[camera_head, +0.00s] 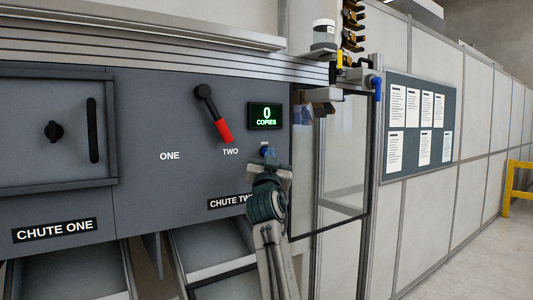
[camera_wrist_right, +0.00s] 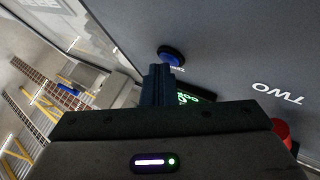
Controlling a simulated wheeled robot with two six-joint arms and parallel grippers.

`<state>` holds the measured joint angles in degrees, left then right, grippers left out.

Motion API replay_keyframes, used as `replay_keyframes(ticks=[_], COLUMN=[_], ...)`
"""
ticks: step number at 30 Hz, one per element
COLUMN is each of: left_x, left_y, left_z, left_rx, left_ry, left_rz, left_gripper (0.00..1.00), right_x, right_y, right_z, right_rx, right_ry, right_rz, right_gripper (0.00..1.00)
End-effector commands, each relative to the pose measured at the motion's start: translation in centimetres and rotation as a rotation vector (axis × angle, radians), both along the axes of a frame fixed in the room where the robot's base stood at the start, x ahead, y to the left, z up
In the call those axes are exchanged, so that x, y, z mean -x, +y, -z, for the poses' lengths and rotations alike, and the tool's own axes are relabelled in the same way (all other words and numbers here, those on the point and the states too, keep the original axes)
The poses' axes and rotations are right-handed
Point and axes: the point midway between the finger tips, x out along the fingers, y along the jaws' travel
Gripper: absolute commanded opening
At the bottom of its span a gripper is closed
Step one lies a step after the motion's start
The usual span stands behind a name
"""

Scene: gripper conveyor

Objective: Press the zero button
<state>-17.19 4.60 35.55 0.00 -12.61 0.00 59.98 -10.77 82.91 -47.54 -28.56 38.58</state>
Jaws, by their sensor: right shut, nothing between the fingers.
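The zero button is a round blue button (camera_wrist_right: 171,53) on the grey panel, with a small white label beside it too small to read. My left gripper is not in view.
A lever with a red grip (camera_head: 222,130) points to "TWO" left of the display. A chute door (camera_head: 60,185) with a knob and handle is farther left. A clear-sided frame (camera_head: 345,195) stands right of the panel. Open chutes slope below.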

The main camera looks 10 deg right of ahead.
Motion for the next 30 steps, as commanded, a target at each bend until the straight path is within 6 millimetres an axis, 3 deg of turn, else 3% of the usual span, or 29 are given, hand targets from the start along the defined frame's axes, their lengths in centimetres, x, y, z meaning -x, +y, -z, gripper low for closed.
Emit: replay_keyframes(ticks=[20, 30], left_x=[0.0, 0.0], left_y=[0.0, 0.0], left_z=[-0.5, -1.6], left_rx=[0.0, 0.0], left_ry=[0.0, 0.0], left_rz=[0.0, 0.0], left_gripper=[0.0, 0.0], right_x=[1.6, 4.7], right_y=[-0.6, -1.7], right_z=[0.0, 0.0], right_rx=[0.0, -0.001], right_ry=[0.0, 0.0], right_rz=[0.0, 0.001], right_gripper=[0.0, 0.0])
